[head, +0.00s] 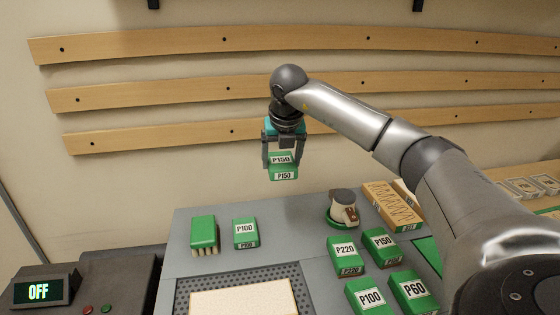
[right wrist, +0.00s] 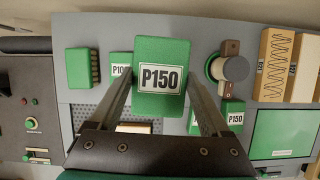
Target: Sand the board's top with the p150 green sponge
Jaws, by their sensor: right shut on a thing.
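The p150 green sponge (head: 283,167) is a green block with white P150 labels. My right gripper (head: 282,150) is shut on it and holds it well above the bench. In the right wrist view the sponge (right wrist: 160,78) sits between the two fingers (right wrist: 160,105), its P150 label facing the camera. The board (head: 243,298) is pale wood and lies on a dark perforated panel at the bottom of the head view. Its near part is cut off by the frame. The sponge is apart from the board, above and beyond it. My left gripper is out of view.
A P100 block (head: 245,232) and a green brush (head: 203,233) stand behind the board. P220 (head: 345,254), another P150 (head: 380,244), P100 (head: 371,297) and P60 (head: 412,291) blocks stand to the right. A sander-like tool (head: 343,208) is behind them. An OFF display (head: 38,291) is at left.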

